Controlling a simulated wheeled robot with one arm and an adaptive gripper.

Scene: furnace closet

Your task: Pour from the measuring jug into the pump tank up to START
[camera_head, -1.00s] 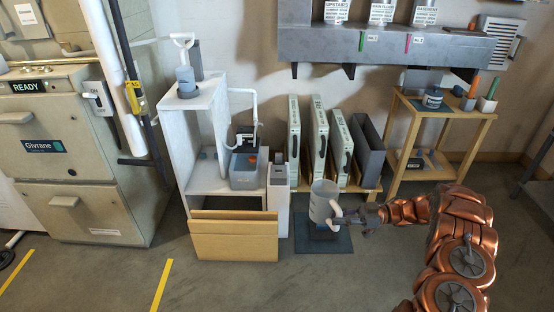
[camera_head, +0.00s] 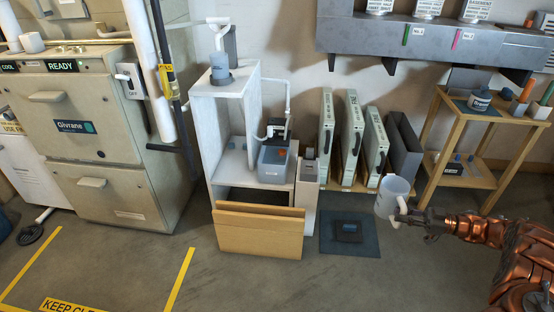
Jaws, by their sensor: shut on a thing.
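The measuring jug (camera_head: 392,197) is a pale translucent cup with a white handle. My gripper (camera_head: 408,218) is shut on its handle at the right and holds it about upright, to the right of the dark floor mat. Its contents cannot be made out. The pump tank (camera_head: 273,164) appears to be the grey box with a black top and an orange spot, on the low shelf of the white stand, left of the jug and well apart from it. A START mark is too small to make out.
A dark mat (camera_head: 336,244) with a small black block (camera_head: 348,231) lies on the floor. Upright filters (camera_head: 351,140) stand behind. A wooden shelf (camera_head: 460,172) is at right. The front floor is clear.

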